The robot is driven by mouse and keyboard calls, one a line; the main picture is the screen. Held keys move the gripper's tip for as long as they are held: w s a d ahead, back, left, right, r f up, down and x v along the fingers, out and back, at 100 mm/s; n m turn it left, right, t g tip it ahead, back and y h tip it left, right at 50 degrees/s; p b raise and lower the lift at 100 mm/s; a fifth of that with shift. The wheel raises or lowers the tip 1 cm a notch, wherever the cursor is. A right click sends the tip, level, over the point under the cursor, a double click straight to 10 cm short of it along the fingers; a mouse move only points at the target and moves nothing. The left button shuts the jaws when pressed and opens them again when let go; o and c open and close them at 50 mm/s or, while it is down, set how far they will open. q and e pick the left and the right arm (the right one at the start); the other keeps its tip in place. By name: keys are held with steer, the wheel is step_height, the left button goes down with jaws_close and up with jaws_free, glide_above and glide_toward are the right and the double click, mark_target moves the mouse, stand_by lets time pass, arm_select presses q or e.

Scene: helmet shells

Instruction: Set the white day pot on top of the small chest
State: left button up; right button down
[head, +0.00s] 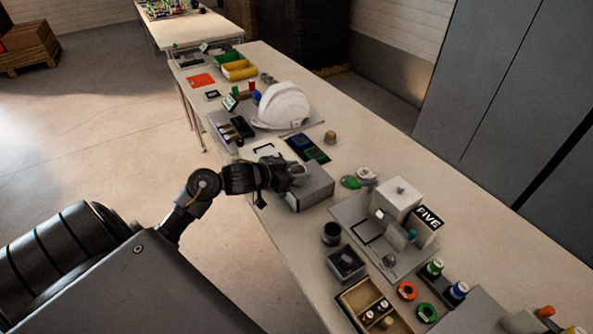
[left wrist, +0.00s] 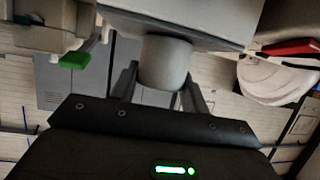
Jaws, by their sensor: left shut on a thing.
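The small chest is a grey box (head: 314,193) near the table's left edge in the head view. It also shows upside down at the top of the left wrist view (left wrist: 205,22). My left gripper (head: 283,176) is at the chest's top. It is shut on the white day pot (head: 298,171), partly hidden by the fingers in the head view. In the left wrist view the pot (left wrist: 165,63) sits between my two fingers and meets the chest's outline. I cannot tell whether it touches the top. My right gripper is not in view.
A white helmet shell (head: 283,105) on a grey board stands behind the chest. A grey board with white blocks (head: 400,197) stands to the right. A dark cup (head: 331,234) is in front. Bare table lies along the right edge.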

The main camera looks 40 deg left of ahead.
arm_select(q)
steer(key=shift+f, duration=0.15)
steer(key=o, duration=1)
steer(key=shift+c, duration=0.2)
steer(key=shift+s+a+r, duration=0.1)
steer(key=shift+s+r, duration=0.05)
steer(key=shift+r, duration=0.05)
steer(key=v, duration=1.1)
steer(key=shift+s+r, duration=0.2)
steer(key=shift+s, duration=0.1)
